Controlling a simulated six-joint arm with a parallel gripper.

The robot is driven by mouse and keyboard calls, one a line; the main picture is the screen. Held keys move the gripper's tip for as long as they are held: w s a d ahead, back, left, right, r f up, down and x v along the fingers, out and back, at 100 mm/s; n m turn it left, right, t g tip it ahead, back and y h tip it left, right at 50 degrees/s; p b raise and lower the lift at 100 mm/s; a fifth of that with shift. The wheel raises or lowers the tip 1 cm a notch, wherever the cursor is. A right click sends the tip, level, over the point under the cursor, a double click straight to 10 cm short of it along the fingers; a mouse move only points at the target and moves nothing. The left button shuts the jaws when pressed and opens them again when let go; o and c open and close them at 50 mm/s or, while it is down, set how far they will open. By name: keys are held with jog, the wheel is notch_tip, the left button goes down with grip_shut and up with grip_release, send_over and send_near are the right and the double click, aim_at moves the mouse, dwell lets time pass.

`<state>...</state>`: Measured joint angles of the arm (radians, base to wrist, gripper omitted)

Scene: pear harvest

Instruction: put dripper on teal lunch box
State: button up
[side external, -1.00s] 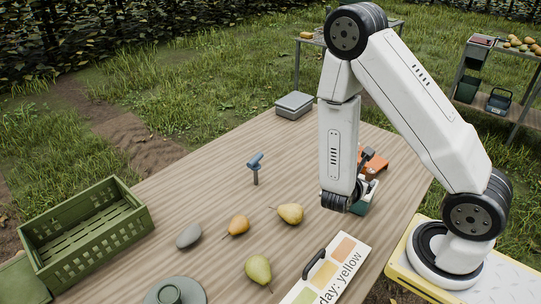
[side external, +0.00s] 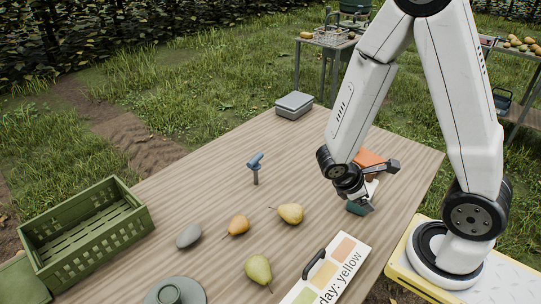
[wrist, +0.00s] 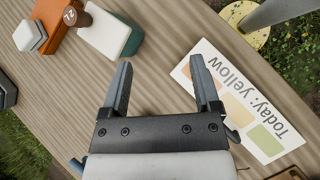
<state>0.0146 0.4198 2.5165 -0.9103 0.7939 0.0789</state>
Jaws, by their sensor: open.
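The teal lunch box (side external: 355,208) with a pale lid stands on the table, partly hidden by my gripper in the side view. In the wrist view the teal lunch box (wrist: 133,42) lies beyond the left finger. My gripper (wrist: 160,62) is open, with only table between its fingers. In the side view my gripper (side external: 384,185) is tilted to the right, close to the box; contact cannot be told. A green cup-like piece on a round disc (side external: 190,292), apparently the dripper, sits at the bottom edge and is cut off. It is far from my gripper.
Several pears (side external: 290,213) and a grey stone (side external: 189,236) lie mid-table. A handled colour sign (side external: 335,262) lies in front. An orange item (side external: 368,160) and a brown round item (wrist: 75,16) are near the lunch box. A green crate (side external: 85,235) stands left; a blue-headed tool (side external: 255,165) stands upright.

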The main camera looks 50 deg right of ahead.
jog(key=w+a+r+m+t+y, duration=0.6)
jog(key=w+a+m, duration=0.2)
jog(key=a, duration=0.2)
jog(key=shift+a+r+m+y, duration=0.2)
jog(key=shift+m+y, duration=0.1)
jog(key=shift+y, duration=0.1)
